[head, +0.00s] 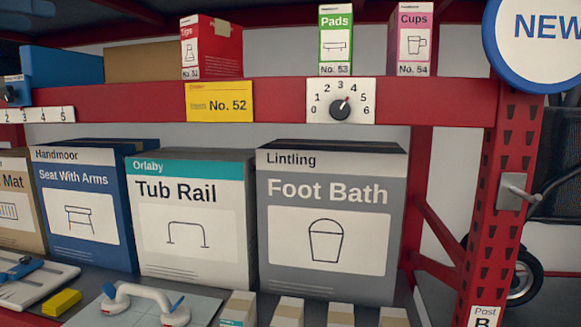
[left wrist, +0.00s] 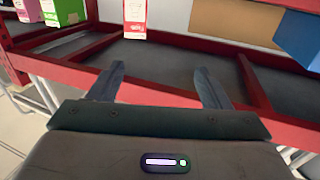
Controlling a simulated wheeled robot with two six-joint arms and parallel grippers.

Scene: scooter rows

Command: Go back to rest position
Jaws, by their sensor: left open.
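My left gripper (left wrist: 160,69) shows in the left wrist view with its two dark fingers wide apart. Nothing is between them. Behind the fingers is a red shelf frame (left wrist: 145,90) with dark decks. I cannot make out a gripper in the head view, and my right gripper is in neither view.
In the head view, a red upper shelf beam (head: 270,100) carries a yellow No. 52 card (head: 219,102) and a dial (head: 341,101). Below stand the Tub Rail box (head: 190,215) and Foot Bath box (head: 330,220). A red post (head: 495,190) stands at the right.

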